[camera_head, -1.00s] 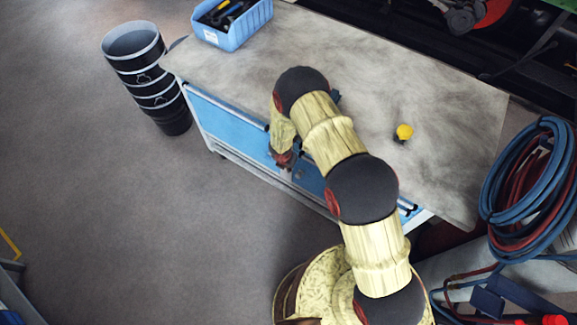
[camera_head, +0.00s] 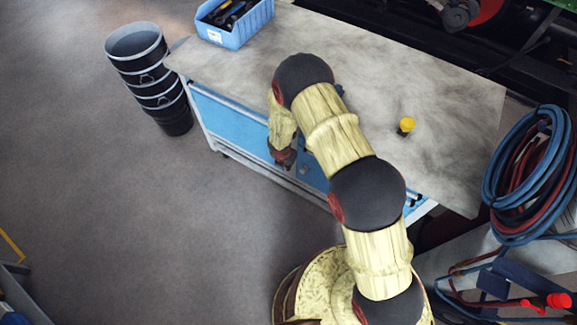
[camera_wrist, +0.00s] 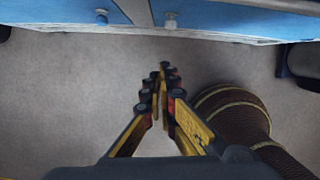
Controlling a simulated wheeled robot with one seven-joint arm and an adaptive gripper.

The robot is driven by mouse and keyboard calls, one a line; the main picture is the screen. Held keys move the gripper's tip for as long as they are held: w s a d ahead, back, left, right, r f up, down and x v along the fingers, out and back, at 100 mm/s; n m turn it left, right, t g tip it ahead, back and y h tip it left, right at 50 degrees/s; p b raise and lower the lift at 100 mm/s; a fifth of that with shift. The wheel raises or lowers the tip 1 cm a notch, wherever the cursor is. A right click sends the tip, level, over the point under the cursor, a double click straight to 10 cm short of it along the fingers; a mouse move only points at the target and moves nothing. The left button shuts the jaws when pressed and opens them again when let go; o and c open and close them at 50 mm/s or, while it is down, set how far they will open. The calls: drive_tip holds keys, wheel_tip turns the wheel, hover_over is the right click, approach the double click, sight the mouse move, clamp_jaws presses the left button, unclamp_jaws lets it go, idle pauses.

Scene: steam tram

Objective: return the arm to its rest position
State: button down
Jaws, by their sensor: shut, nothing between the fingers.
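My gripper (camera_wrist: 160,95) shows in the wrist view with its fingers together and nothing between them. It points down over bare grey floor, in front of the blue cabinet front (camera_wrist: 230,20). In the head view my arm rises from the base at the bottom, bends over the workbench's front edge and hangs down on the near side. The gripper end is small there, beside the blue drawer front (camera_head: 230,120), and its fingers are mostly hidden.
The workbench top (camera_head: 370,75) carries a blue bin (camera_head: 236,32) of tools and a small yellow-topped item (camera_head: 407,125). A stack of black buckets (camera_head: 150,75) stands left of the bench. Coiled hoses (camera_head: 530,175) hang at the right. The floor (camera_head: 130,230) at left is clear.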

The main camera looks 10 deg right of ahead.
drive_tip(key=shift+p+v, duration=0.45)
drive_tip(key=shift+v, duration=1.8)
